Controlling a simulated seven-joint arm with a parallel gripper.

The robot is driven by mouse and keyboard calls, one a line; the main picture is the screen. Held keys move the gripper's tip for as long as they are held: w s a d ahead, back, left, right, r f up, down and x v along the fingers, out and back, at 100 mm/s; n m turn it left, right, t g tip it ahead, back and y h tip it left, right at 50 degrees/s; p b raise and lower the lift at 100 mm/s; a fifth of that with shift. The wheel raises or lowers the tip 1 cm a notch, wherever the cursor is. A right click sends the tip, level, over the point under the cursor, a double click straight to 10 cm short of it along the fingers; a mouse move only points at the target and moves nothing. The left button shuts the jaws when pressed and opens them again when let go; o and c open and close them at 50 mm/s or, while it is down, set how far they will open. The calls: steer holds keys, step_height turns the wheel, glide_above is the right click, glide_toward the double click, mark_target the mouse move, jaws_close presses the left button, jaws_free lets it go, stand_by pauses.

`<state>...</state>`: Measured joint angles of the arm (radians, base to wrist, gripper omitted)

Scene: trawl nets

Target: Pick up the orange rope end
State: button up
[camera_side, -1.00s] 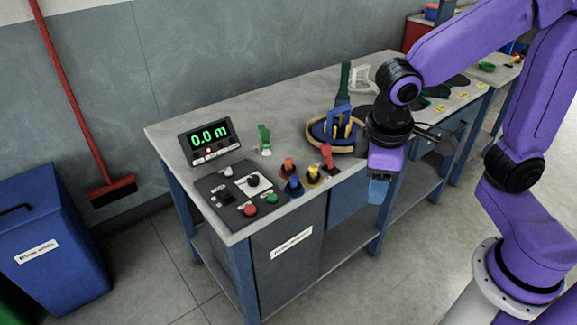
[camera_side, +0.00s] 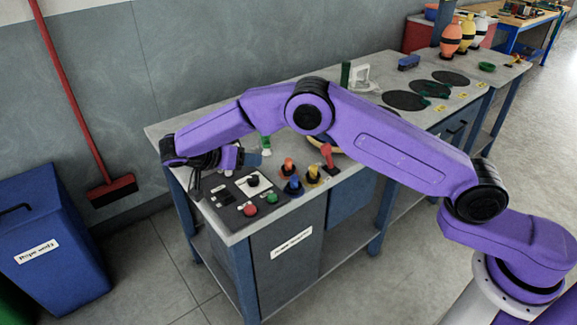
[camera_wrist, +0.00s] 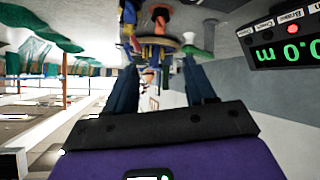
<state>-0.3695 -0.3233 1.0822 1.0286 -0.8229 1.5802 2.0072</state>
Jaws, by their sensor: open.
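A small orange piece on a dark base (camera_side: 288,167) stands on the bench beside the control panel. It may be the orange rope end; I cannot tell for sure. It seems to show at the top of the upside-down wrist view (camera_wrist: 160,13). A blue piece (camera_side: 293,186) and a yellow piece (camera_side: 314,176) stand close to it. My gripper (camera_side: 256,158) is low over the bench, left of the orange piece and apart from it, fingers pointing right. In the wrist view its two dark blue fingers (camera_wrist: 160,85) are spread, with nothing held between them.
The control panel (camera_side: 226,199) lies just in front of my gripper. A lit display (camera_wrist: 287,50) is close at the right in the wrist view. A red lever (camera_side: 328,157) stands right of the orange piece. A coil with pegs (camera_wrist: 155,42) lies beyond. Floats (camera_side: 452,38) stand far back.

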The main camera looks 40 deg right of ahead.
steer(key=w+f+m+h, duration=0.1)
steer(key=f+m, duration=0.1)
steer(key=m, duration=0.1)
glide_toward(286, 160)
steer(key=x, duration=0.4)
steer(key=shift+w+f, duration=0.15)
steer(key=shift+w, duration=0.1)
steer(key=shift+s+x, duration=0.15)
steer(key=shift+x, duration=1.2)
steer(key=shift+s+x, duration=0.2)
steer(key=shift+x, duration=1.1)
steer(key=shift+d, duration=0.1)
steer(key=shift+c, duration=0.4)
jaws_close()
